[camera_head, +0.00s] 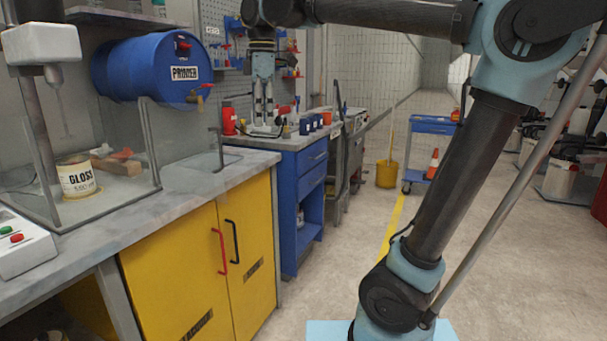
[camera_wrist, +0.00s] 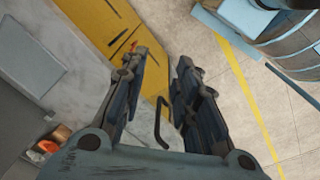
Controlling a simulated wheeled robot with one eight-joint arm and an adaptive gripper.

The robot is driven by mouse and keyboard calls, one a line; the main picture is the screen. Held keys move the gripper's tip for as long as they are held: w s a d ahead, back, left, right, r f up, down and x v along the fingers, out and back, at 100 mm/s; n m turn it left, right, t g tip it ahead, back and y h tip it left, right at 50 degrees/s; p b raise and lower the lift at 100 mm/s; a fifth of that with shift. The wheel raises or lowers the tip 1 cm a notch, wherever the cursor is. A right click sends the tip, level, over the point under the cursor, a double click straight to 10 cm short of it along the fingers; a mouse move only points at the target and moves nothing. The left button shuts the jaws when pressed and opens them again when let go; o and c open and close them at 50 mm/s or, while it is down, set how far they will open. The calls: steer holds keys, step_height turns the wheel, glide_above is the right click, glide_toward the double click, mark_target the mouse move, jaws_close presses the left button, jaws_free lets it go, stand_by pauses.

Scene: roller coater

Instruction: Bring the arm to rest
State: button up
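My arm reaches across the top of the head view, and my gripper (camera_head: 264,114) hangs fingers down in front of the pegboard, in the picture over the far end of the worktop. In the wrist view my gripper (camera_wrist: 161,62) has its two fingers apart, with nothing held between them. The yellow cabinet and pale worktop show beyond the gap. The gripper looks clear of the surfaces, but its exact height is hard to tell.
The yellow cabinet (camera_head: 190,265) stands under the grey worktop (camera_head: 140,220). A tap (camera_head: 218,145) rises by the sink. A blue primer drum (camera_head: 150,68) and a gloss can (camera_head: 77,178) are at left. A blue cart (camera_head: 432,127) and yellow bucket (camera_head: 387,174) stand farther back. Open floor lies between.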

steer(key=d+f+m, duration=1.1)
steer(key=d+f, duration=0.6)
steer(key=d, duration=0.3)
steer(key=s+d+f+m, duration=0.3)
steer(key=f, duration=0.3)
steer(key=s+d+f+m+t, duration=0.1)
steer(key=s+d+f+m, duration=0.2)
steer(key=f, duration=0.4)
steer(key=s+d+f+m, duration=0.4)
steer(key=d+f, duration=0.1)
steer(key=f, duration=0.2)
steer(key=shift+d+f+t, duration=0.2)
steer(key=shift+d+t, duration=0.05)
steer(key=shift+t, duration=0.15)
steer(key=shift+w+a, duration=0.1)
